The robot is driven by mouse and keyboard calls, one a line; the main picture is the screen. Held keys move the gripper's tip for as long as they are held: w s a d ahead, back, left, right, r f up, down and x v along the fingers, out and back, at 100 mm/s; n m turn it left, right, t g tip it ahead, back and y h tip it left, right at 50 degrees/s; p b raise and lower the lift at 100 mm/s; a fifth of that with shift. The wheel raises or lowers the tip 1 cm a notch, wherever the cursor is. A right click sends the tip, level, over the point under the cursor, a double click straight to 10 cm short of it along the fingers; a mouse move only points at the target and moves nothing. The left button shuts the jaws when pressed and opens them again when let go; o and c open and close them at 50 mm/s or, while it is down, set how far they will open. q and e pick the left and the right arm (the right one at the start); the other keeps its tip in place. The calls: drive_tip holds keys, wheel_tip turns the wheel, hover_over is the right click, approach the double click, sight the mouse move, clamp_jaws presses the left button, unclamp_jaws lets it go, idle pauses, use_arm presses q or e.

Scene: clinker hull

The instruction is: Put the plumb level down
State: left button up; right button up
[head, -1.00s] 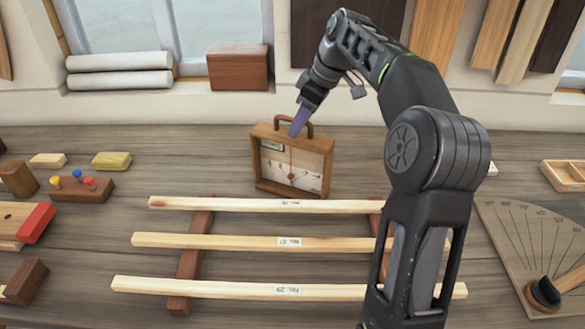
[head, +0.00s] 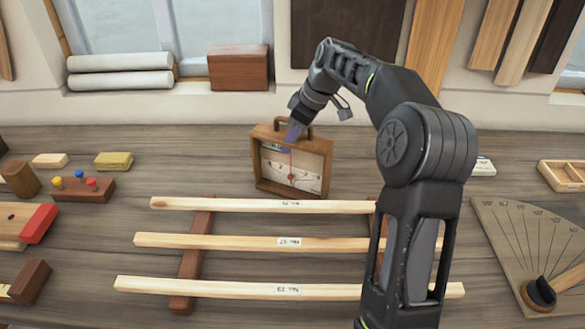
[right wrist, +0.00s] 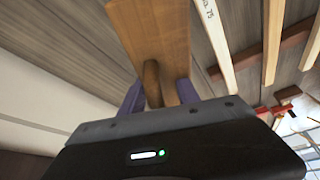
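The plumb level (head: 291,172) is a wooden case with a carrying handle, a pale dial face and a red plumb line. It stands upright on the bench behind the laid strips in the head view. My right gripper (head: 294,131) is at its handle from above. In the right wrist view the case top (right wrist: 155,35) lies below, and my two purple fingers (right wrist: 160,95) are spread on either side of the handle (right wrist: 151,82), with a visible gap on the right. The gripper looks open around the handle. My left gripper is out of view.
Several numbered pale strips (head: 250,243) lie across dark crosspieces (head: 191,262) in front of the level. A peg block (head: 82,189) and small wooden blocks are at left. A fan-marked board (head: 510,235) and a divided tray (head: 562,175) are at right.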

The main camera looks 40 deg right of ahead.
idle(0.4)
clamp_jaws()
idle(1.3)
